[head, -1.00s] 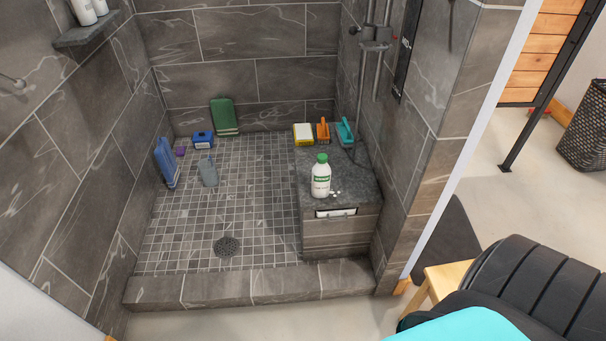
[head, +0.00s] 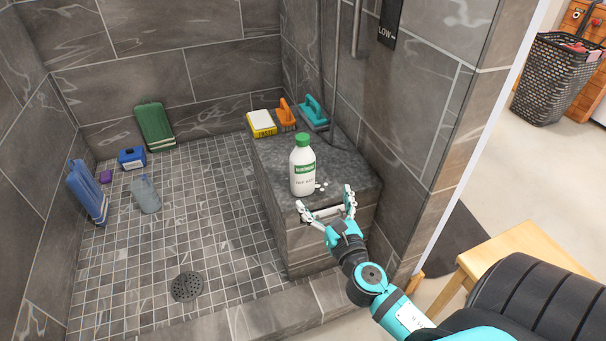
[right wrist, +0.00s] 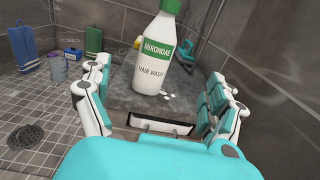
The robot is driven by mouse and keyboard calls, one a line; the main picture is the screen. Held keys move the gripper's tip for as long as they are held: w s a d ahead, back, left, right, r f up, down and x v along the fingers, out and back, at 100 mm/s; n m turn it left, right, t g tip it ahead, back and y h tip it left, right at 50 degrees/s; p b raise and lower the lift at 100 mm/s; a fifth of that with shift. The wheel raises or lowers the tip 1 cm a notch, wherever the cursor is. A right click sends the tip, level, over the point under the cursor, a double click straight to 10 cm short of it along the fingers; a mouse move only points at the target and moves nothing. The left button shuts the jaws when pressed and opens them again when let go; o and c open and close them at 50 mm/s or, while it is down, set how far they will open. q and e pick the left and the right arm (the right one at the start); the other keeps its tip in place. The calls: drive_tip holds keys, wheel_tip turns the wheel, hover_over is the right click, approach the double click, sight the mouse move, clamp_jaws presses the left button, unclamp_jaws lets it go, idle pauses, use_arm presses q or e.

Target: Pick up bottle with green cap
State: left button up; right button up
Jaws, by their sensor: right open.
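The white bottle with a green cap (head: 303,166) stands upright on the grey stone-topped bench (head: 273,160) in the shower. Its green label band reads "MIRONDAE", with "HAIR WASH" below, in the right wrist view (right wrist: 157,58). My right gripper (head: 324,201) is open and empty, in front of the bench's near edge, just short of the bottle and slightly to its right. In the right wrist view its two fingers (right wrist: 155,103) spread on either side, with the bottle beyond and between them. My left gripper is not in view.
Small white pieces (head: 321,186) lie beside the bottle. A yellow-and-white box (head: 261,123), an orange brush (head: 286,116) and a teal brush (head: 313,112) sit at the bench's back. Blue and green containers stand on the tiled floor. The shower wall rises close on the right.

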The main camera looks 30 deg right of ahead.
sight(306, 166)
drive_tip(key=x, duration=0.9)
drive_tip(key=shift+b, duration=0.3)
drive_tip(key=shift+x, duration=0.8)
drive_tip(key=x, duration=0.3)
drive_tip(key=b+x, duration=0.1)
drive_tip(key=shift+w+r, duration=0.25)
drive_tip(key=shift+w, duration=0.1)
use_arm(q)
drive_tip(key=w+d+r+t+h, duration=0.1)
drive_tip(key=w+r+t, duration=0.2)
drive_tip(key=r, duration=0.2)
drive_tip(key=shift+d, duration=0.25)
use_arm(e)
drive_tip(key=shift+r, duration=0.1)
drive_tip(key=c, duration=1.6)
